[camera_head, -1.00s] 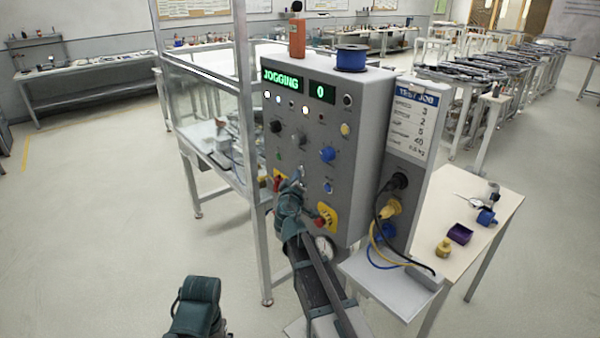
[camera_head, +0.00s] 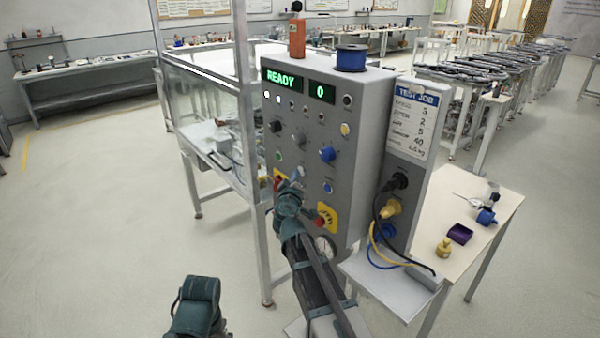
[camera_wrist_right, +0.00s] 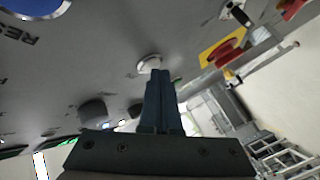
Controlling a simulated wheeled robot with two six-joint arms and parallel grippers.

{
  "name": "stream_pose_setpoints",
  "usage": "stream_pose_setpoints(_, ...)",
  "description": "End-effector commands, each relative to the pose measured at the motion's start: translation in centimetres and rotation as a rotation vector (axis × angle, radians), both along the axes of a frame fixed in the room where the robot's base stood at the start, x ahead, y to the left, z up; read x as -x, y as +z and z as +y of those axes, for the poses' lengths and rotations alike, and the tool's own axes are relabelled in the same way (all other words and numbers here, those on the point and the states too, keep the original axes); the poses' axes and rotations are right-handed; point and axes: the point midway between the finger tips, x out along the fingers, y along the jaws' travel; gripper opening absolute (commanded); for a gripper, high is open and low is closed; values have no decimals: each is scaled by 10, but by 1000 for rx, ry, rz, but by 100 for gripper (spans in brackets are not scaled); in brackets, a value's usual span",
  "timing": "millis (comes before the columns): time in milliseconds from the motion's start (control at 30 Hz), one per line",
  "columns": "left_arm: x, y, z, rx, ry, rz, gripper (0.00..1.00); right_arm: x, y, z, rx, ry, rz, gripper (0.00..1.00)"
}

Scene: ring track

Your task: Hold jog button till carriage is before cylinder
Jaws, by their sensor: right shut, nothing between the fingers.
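The control box (camera_head: 350,130) has a green display (camera_head: 283,79) reading "READY" and a second one (camera_head: 322,91) reading "0". My right gripper (camera_head: 294,183) is shut and empty at the lower left of the panel front. In the right wrist view, its fingertips (camera_wrist_right: 159,74) are at the lower edge of a pale round button (camera_wrist_right: 149,64); I cannot tell whether they touch it. I cannot read that button's label. The machine's parts (camera_head: 225,140) show small behind the clear guard; I cannot make out the carriage or cylinder.
A side table (camera_head: 470,215) with small parts stands at the right. The floor at left is clear.

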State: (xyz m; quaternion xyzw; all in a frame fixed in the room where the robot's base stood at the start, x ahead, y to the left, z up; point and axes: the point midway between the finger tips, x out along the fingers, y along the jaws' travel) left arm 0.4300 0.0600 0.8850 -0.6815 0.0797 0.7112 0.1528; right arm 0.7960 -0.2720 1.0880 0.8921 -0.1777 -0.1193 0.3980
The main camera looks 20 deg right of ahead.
Motion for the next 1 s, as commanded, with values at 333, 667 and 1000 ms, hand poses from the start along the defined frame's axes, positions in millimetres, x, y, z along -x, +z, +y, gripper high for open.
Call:
stream_pose_setpoints(333,0,0,0,0,0,0,100,5,0,12,0,1,-1,0)
stream_pose_setpoints(667,0,0,0,0,0,0,100,6,0,15,0,1,0,0)
stream_pose_setpoints(1000,0,0,0,0,0,0,100,16,0,42,1,2,0,0)
